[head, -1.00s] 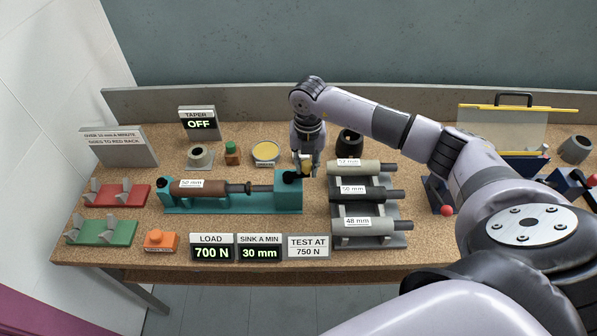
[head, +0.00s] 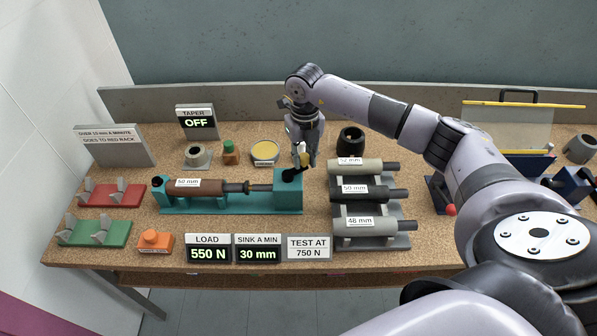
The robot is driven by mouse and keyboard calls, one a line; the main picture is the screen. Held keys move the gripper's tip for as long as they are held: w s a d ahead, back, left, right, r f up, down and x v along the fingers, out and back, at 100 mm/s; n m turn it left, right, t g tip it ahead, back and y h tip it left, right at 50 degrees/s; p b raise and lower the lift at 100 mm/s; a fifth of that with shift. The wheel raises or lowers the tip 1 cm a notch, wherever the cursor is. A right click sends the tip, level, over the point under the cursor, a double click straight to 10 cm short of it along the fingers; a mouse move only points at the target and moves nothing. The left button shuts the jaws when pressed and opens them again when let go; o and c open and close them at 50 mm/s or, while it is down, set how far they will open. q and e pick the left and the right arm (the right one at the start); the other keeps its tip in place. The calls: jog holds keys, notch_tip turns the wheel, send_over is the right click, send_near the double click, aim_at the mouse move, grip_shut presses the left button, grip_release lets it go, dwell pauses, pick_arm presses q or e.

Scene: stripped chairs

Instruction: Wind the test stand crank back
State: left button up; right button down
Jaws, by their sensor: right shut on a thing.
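The teal test stand (head: 225,203) lies on the cork-topped bench, with a brown 50 mm cylinder (head: 200,188) lying in it against a dark rod. The black crank (head: 291,175) sits on the block at the stand's right end. My right gripper (head: 303,158) points down at the crank and is shut on its yellowish handle. The fingertips partly hide the handle. The load display (head: 208,254) reads 550 N, the sink display (head: 258,253) reads 30 mm, and a sign (head: 308,252) says test at 750 N. My left gripper is not in view.
A rack (head: 345,238) of grey cylinders stands just right of the stand. Red (head: 110,194) and green (head: 94,233) racks and an orange button box (head: 155,241) are at left. Small pots stand behind.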

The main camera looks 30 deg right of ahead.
jog(key=shift+w+a+f+n+b, duration=0.15)
jog(key=shift+w+n+b, duration=0.4)
jog(key=shift+n+b, duration=0.5)
jog(key=n, duration=0.1)
jog(key=w+n+b, duration=0.1)
jog(key=shift+r+n, duration=0.2)
jog(key=shift+n, duration=0.15)
jog(key=shift+a, duration=0.1)
